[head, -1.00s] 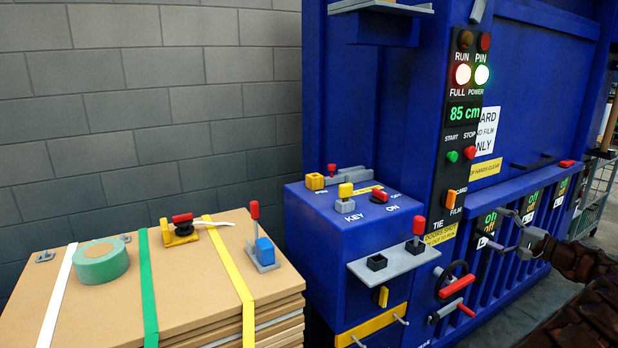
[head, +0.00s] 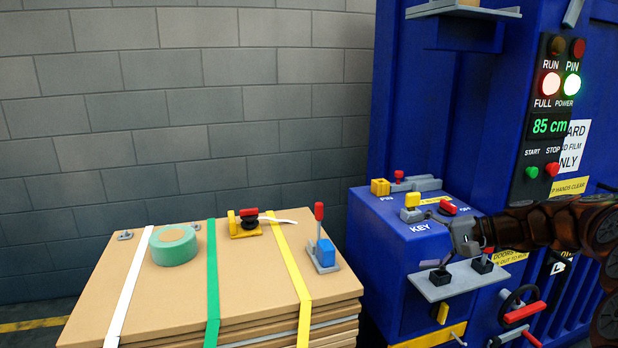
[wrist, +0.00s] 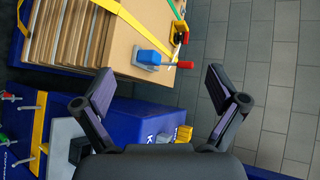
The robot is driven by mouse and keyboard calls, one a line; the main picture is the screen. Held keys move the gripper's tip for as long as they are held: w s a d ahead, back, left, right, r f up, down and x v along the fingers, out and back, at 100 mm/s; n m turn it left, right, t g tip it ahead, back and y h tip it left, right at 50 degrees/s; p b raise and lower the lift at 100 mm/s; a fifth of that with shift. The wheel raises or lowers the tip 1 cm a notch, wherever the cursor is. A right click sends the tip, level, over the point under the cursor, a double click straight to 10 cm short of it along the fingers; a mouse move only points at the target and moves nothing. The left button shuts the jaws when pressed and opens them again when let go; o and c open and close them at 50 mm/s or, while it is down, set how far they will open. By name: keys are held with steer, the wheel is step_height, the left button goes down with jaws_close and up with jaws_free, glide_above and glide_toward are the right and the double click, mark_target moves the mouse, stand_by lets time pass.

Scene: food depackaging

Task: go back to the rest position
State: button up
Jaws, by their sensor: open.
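My gripper (head: 462,240) hangs in front of the blue control box in the head view, with my dark arm reaching in from the right. In the wrist view its two fingers (wrist: 160,88) are spread wide with nothing between them. The blue control box (head: 395,235) carries a yellow-topped key switch, a red knob and a yellow block. A grey shelf (head: 445,290) with black sockets juts from its front. My gripper and arm hide part of the box and shelf.
A strapped cardboard stack (head: 100,290) stands left, with green tape (head: 173,245), a red-and-yellow tool (head: 247,223) and a blue lever block (head: 322,254) on top. The blue baler (head: 400,100) fills the right. A grey wall (head: 180,100) stands behind.

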steer(key=s+a+f+n+g+h, duration=0.2)
steer(key=s+a+g, duration=0.1)
steer(key=s+a, duration=0.55)
steer(key=s+a+f+n+g+h, duration=0.25)
steer(key=s+a, duration=0.25)
steer(key=s, duration=0.6)
steer(key=s+d+f+h, duration=0.2)
steer(key=s, duration=0.5)
steer(key=s+d+f+n+g+h+p, duration=0.1)
steer(key=s+d+f+h, duration=0.1)
steer(key=s, duration=0.5)
steer(key=s+d+f+n+g+h, duration=0.1)
steer(key=s+d+f+h, duration=0.2)
steer(key=s, duration=0.5)
